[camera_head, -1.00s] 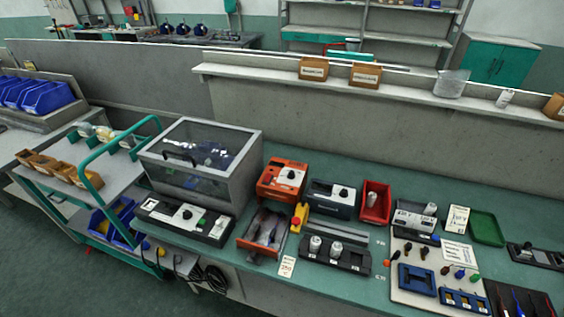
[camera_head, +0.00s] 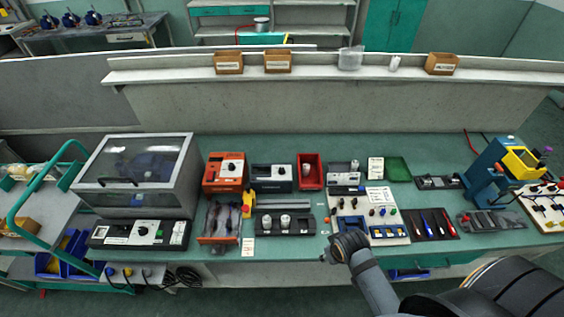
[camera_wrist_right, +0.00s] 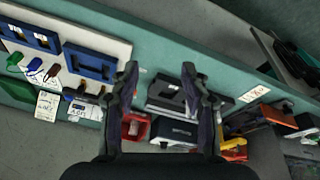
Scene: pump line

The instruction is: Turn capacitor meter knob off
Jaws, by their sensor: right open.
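A dark box instrument (camera_head: 272,178) with a pale panel and a black knob stands at the back of the green bench, between an orange instrument and a red bin. It is likely the capacitor meter, but its label is too small to read. It also shows in the right wrist view (camera_wrist_right: 176,134), where its knob cannot be made out. My right gripper (camera_head: 342,246) is over the bench's front edge, to the right of and nearer than the instrument. In the right wrist view my right gripper (camera_wrist_right: 160,78) is open and empty. My left gripper is not in view.
The orange instrument (camera_head: 225,172), also with a knob, and the red bin (camera_head: 310,173) flank the dark box. A black rack (camera_head: 284,224) with capped cylinders lies in front. A yellow block (camera_head: 248,202), a tool board (camera_head: 358,231) and a clear-sided case (camera_head: 137,170) are nearby.

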